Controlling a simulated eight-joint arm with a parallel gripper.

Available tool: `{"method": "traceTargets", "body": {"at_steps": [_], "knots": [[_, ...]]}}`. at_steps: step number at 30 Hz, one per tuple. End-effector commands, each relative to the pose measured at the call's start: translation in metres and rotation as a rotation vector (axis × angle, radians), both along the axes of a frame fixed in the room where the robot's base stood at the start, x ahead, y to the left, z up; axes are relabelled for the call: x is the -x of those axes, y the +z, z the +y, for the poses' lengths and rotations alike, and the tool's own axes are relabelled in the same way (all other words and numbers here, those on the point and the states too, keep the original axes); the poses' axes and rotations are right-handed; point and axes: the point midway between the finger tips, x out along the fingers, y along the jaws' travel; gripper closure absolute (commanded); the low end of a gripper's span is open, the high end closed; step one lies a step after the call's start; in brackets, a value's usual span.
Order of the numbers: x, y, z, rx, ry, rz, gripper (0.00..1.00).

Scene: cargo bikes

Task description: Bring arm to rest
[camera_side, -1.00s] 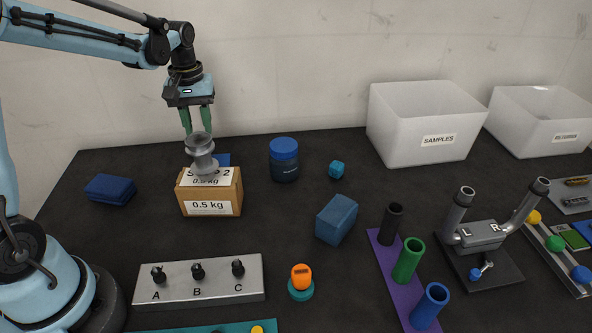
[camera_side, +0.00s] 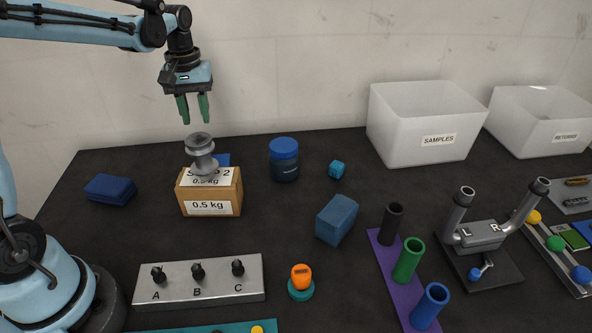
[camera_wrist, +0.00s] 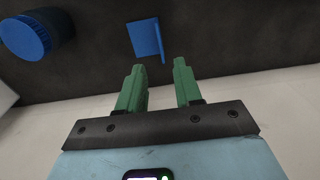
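My gripper (camera_side: 194,108) has green fingers that are apart with nothing between them. It hangs in the air above a grey metal spool-shaped piece (camera_side: 199,146), with a clear gap between them. The spool-shaped piece stands upright on a cardboard box (camera_side: 210,193) marked 0.5 kg. In the wrist view my gripper (camera_wrist: 160,78) also shows with its fingers apart and empty. A blue flat piece (camera_wrist: 145,38) lies beyond the fingertips there; it shows partly behind the box in the side view (camera_side: 222,159).
A blue-lidded jar (camera_side: 284,165) stands right of the box, and a dark blue pouch (camera_side: 110,189) lies left. White bins (camera_side: 410,135) stand at the back right. A switch panel (camera_side: 200,285), blue block (camera_side: 337,219) and tube holders (camera_side: 385,255) occupy the front and right.

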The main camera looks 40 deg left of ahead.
Motion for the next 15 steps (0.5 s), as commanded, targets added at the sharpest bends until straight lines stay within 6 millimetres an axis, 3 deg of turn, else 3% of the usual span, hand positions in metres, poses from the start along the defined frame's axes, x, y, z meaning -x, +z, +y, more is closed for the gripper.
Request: {"method": "traceTargets", "body": {"at_steps": [15], "knots": [[0.0, -0.082, 0.0, 0.0, 0.0, 0.0, 0.66]]}}
